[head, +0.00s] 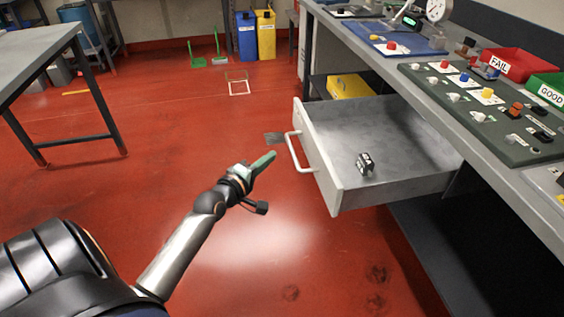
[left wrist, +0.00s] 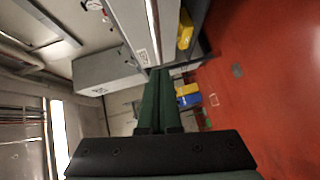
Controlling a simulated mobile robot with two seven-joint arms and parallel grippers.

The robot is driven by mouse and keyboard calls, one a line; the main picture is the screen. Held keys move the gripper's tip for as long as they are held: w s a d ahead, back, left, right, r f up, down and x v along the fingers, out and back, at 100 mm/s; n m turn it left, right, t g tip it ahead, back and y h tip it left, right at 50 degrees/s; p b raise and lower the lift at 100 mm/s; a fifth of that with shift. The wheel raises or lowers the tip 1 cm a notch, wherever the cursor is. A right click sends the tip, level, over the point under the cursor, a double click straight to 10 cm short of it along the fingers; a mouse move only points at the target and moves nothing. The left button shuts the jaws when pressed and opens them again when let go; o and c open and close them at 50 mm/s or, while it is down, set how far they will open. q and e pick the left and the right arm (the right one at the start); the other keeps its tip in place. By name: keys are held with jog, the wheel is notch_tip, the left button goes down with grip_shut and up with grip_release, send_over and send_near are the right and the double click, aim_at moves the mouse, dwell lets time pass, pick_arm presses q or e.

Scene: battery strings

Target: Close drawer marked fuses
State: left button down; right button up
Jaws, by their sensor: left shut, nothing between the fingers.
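A grey drawer (head: 325,171) is pulled out from under the workbench in the head view. Its bar handle (head: 290,152) is on the front, facing left. A small black block with white markings (head: 365,164) lies inside. In the left wrist view the drawer front (left wrist: 128,18) is at the top, with a small label (left wrist: 143,57) too small to read. My left gripper (head: 271,155) is shut and empty, just left of the handle and seemingly apart from it. Its green fingers show together in the left wrist view (left wrist: 162,72). My right gripper is not in view.
The workbench (head: 425,111) runs along the right with a red bin (head: 506,64), a green bin (head: 548,88) and a board of parts on top. A yellow box (head: 350,87) sits below it. A grey table (head: 35,50) stands at left. The red floor (head: 170,130) between is clear.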

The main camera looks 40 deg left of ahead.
pick_arm(q)
jog(key=w+d, duration=0.2)
jog(key=shift+w+d+f, duration=0.25)
jog(key=shift+w+f, duration=0.1)
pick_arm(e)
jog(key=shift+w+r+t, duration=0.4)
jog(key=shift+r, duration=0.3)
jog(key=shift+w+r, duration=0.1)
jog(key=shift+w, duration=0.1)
